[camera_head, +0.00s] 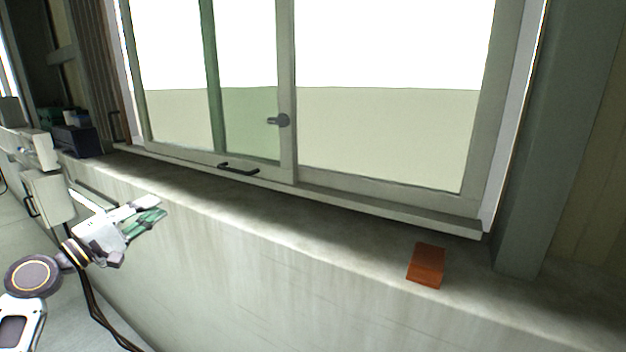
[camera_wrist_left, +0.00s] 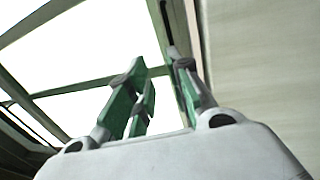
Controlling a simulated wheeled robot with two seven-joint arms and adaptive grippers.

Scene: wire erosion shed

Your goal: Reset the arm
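My left arm comes in from the left in the head view, in front of the wall below the window. My left gripper (camera_head: 152,214) is white with green finger pads and points right, close to the front edge of the sill. In the left wrist view the fingers of the left gripper (camera_wrist_left: 158,66) stand apart, with nothing between them. The gripper is open and empty. My right arm and right gripper are not in view.
A sliding window (camera_head: 286,182) with a dark handle (camera_head: 238,169) stands behind the concrete sill (camera_head: 300,228). A reddish-brown block (camera_head: 427,265) lies on the sill at the right. Dark boxes (camera_head: 80,141) sit at the far left. The middle of the sill is clear.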

